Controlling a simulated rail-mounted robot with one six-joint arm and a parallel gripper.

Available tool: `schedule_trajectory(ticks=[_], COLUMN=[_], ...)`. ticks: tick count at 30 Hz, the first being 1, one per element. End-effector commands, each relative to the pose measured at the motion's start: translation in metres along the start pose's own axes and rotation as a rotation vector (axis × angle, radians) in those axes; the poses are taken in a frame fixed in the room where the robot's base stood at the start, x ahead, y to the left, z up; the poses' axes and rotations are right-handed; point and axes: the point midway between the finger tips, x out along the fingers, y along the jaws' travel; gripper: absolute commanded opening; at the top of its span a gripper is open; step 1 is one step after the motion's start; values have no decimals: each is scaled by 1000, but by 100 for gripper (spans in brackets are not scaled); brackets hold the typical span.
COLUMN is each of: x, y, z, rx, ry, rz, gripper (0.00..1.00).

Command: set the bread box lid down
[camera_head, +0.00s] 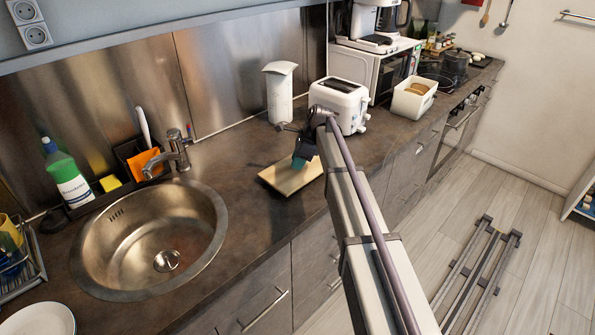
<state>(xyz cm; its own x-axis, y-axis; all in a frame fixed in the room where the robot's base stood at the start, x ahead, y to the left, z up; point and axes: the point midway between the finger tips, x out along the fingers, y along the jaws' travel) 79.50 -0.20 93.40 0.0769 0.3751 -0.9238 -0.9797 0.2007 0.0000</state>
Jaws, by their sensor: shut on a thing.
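The bread box (410,103) is a white open bin with bread showing inside, on the counter right of the toaster. Its lid (283,180) is a flat light-wood board, lying level at the counter between sink and toaster. My gripper (301,162) is over the lid's far right part, with its teal end at the board, and is shut on it. My arm hides the lid's right end and the exact grip. I cannot tell whether the lid touches the counter or hangs just above it.
A white toaster (341,104) and a tall white dispenser (279,92) stand behind the lid. The round sink (150,240) with its tap (178,150) is to the left. Bare counter (245,160) lies around the lid, whose front is close to the counter edge.

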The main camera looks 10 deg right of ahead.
Motion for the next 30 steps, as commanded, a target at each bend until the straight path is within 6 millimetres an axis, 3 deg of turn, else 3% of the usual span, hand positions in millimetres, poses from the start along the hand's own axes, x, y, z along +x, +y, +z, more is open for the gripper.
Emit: schedule_trajectory(ticks=[1,11,12,19,30], x=[13,12,12,10,1], y=[0,0,0,0,0], z=[-5,-5,-5,-4,-2], rx=[0,0,0,0,0], ry=[0,0,0,0,0], rz=[0,0,0,0,0], gripper=[0,0,29,51,54])
